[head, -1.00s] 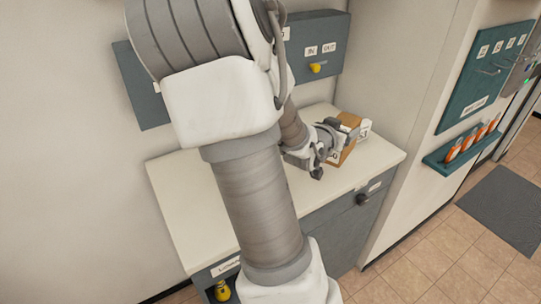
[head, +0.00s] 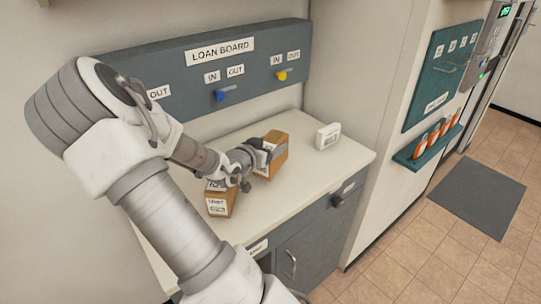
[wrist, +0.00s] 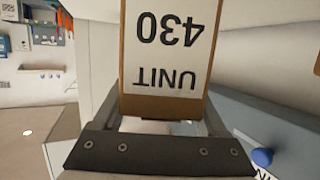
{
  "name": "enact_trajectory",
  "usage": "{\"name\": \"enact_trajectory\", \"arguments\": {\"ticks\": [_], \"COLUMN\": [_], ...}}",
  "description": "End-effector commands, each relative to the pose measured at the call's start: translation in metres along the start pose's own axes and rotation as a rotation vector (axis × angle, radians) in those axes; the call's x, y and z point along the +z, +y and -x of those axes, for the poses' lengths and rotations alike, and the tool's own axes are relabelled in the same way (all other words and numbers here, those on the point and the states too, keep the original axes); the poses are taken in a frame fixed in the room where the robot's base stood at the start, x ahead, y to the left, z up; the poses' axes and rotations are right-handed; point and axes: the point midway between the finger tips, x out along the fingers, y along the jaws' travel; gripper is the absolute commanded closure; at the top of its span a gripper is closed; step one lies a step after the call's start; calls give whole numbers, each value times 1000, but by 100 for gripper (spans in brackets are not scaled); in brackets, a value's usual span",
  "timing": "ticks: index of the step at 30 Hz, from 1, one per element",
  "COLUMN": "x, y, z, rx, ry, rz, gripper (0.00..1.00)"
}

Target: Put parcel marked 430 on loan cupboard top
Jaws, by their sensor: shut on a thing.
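The parcel marked 430 is a brown box with a white label reading UNIT 430, upside down in the wrist view (wrist: 168,45). My gripper (wrist: 162,125) is shut on it. In the head view the held parcel (head: 278,158) is at the cupboard's middle, low over or on the top; I cannot tell which. My gripper (head: 258,160) is at its left side and hides part of it. The loan cupboard top (head: 325,165) is a pale counter on a grey cupboard.
A second brown parcel (head: 219,203) with a label stands on the top, left of and nearer than the held one, partly behind my arm. A small white device (head: 328,136) stands at the back right. The loan board (head: 215,75) hangs behind. The top's right front is clear.

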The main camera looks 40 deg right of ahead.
Motion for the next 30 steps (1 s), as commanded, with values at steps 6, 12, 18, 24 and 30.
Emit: {"name": "enact_trajectory", "arguments": {"ticks": [6, 12, 18, 24, 30], "x": [23, 38, 38, 41, 41], "y": [0, -1, -1, 0, 0], "z": [-7, -12, -12, -13, -13], "rx": [1, 0, -1, 0, 0], "ry": [0, 2, 2, -1, -1], "rz": [5, 0, -1, 1, 1], "gripper": [100, 100, 100, 11, 0]}}
